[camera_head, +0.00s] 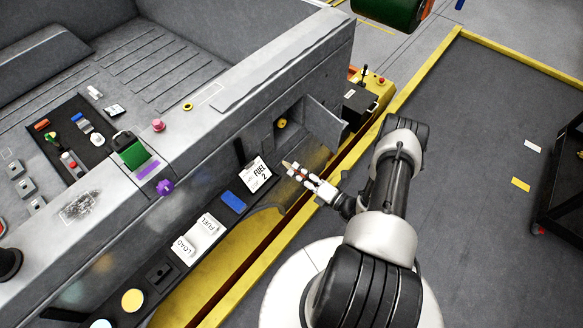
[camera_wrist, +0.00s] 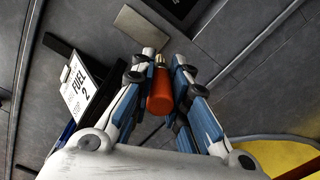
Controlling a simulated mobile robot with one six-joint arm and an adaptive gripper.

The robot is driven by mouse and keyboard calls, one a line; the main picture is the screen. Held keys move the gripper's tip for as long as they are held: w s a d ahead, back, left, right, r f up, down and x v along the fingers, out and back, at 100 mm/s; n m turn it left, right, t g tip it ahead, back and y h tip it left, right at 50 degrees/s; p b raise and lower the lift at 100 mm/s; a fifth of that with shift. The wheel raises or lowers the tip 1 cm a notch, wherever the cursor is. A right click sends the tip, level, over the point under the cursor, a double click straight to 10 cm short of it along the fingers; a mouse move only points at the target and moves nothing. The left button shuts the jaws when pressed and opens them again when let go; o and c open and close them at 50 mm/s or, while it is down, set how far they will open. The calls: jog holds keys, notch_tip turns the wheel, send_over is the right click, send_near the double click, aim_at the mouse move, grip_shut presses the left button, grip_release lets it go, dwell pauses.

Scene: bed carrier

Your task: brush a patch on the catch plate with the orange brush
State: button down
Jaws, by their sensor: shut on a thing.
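My gripper (camera_head: 296,171) is at the side wall of the grey carrier, below a recess. In the wrist view my gripper (camera_wrist: 160,85) is shut on the orange brush (camera_wrist: 160,97), with its handle between the fingers and its metal collar pointing away. A flat tan rectangle (camera_wrist: 138,28) lies just beyond the collar on dark grey metal. I cannot tell whether the tan shape is a patch on the catch plate, nor whether the brush touches it.
A FUEL 2 card (camera_head: 256,174) is left of my gripper, with a blue block (camera_head: 233,201) and white LOAD and FUEL cards (camera_head: 201,238) further along. The recess (camera_head: 287,122) holds a yellow knob, and its flap (camera_head: 324,123) stands open. A yellow rail runs below.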

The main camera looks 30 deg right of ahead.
aim_at(286, 164)
jog(key=shift+s+d, duration=0.1)
jog(key=shift+s, duration=0.15)
jog(key=shift+b+x, duration=0.9)
jog(key=shift+x, duration=1.9)
jog(key=shift+w+a+b, duration=0.25)
jog(key=shift+w+b, duration=0.4)
jog(key=shift+b, duration=0.1)
dwell(0.6)
jog(key=shift+r, duration=0.2)
dwell(0.3)
jog(key=shift+r+p, duration=0.65)
jog(key=shift+r, duration=0.15)
jog(key=shift+r+p, duration=0.6)
jog(key=shift+r, duration=0.3)
